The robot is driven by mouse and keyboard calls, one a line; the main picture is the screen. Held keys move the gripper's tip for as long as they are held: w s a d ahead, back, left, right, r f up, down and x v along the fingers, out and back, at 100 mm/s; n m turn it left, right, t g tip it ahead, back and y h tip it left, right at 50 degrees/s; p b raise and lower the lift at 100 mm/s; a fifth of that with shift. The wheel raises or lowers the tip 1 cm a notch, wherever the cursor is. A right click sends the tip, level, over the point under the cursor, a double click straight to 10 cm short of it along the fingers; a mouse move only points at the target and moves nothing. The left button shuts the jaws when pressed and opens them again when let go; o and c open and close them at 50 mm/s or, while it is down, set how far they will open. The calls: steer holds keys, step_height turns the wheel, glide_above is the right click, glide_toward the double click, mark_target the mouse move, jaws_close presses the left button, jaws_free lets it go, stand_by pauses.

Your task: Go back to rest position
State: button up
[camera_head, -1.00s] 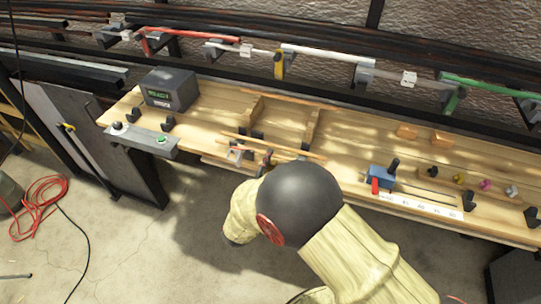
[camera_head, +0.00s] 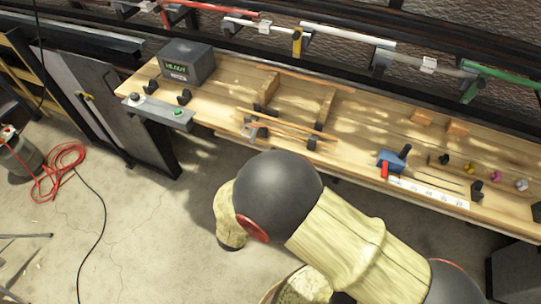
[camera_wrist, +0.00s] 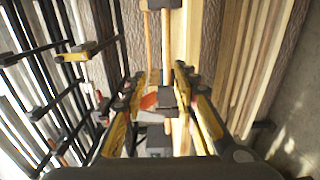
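My gripper (camera_wrist: 160,78) shows in the wrist view with its two yellow-and-black fingers apart. I see nothing held between them; the bench and a dark block show through the gap. In the head view my own arm, with its dark round joint and cream sleeves, fills the lower middle and hides the gripper. Thin wooden laths (camera_head: 286,126) lie across dark holders near the front edge of the wooden workbench (camera_head: 225,95). My arm is in front of the bench there.
A dark box with a green display (camera_head: 187,62) stands at the bench's left. A blue clamp with a red handle (camera_head: 390,160) is at the right. Coloured clamped bars, including a red one (camera_head: 215,10), line the back. A red cable (camera_head: 62,165) lies on the floor.

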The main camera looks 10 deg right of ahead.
stand_by(0.3)
steer(key=a+f+m+g+y, duration=0.3)
steer(key=a+f+y, duration=0.5)
steer(key=f, duration=0.5)
steer(key=s+a+r+m+g+y, duration=0.2)
steer(key=s+a+r+g+y, duration=0.25)
steer(key=s+a+g, duration=0.5)
steer(key=s+d+r+m, duration=0.1)
steer(key=s+d+r, duration=0.25)
steer(key=r, duration=0.25)
steer(key=s+d+r+m, duration=0.1)
steer(key=s+d+r, duration=0.25)
steer(key=r, duration=0.35)
steer(key=s+d+r+m+t+h, duration=0.2)
steer(key=s+d+r+m+t, duration=0.1)
steer(key=d+r, duration=1.3)
steer(key=shift+s+d+m, duration=0.4)
steer(key=shift+d+m, duration=0.1)
steer(key=shift+d, duration=0.25)
